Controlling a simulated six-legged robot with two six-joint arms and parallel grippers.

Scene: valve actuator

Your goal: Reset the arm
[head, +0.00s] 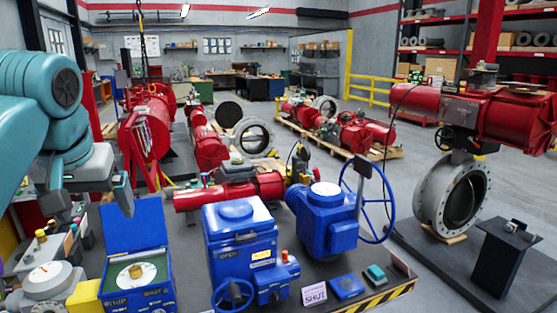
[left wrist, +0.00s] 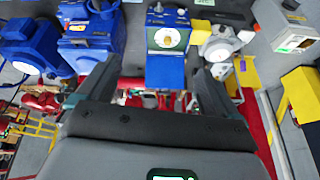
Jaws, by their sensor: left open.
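My left gripper (head: 95,208) hangs at the left of the head view, on my teal arm, above the bench's left part. Its fingers are spread with nothing between them, and the left wrist view shows the open gripper (left wrist: 155,68) too. Beyond the fingers is a blue box with its lid raised (head: 138,284), with a round pale dial and brass knob (head: 136,271) inside; the dial also shows in the left wrist view (left wrist: 167,38). A larger blue actuator (head: 240,245) with a small blue handwheel (head: 232,295) stands to its right. My right gripper is out of view.
A blue gearbox (head: 325,215) with a large handwheel (head: 377,200) stands further right. A grey round unit (head: 50,280) and a yellow block (head: 86,298) crowd the left. A "SHUT" sign (head: 314,294) stands near the front edge. Red actuators lie behind.

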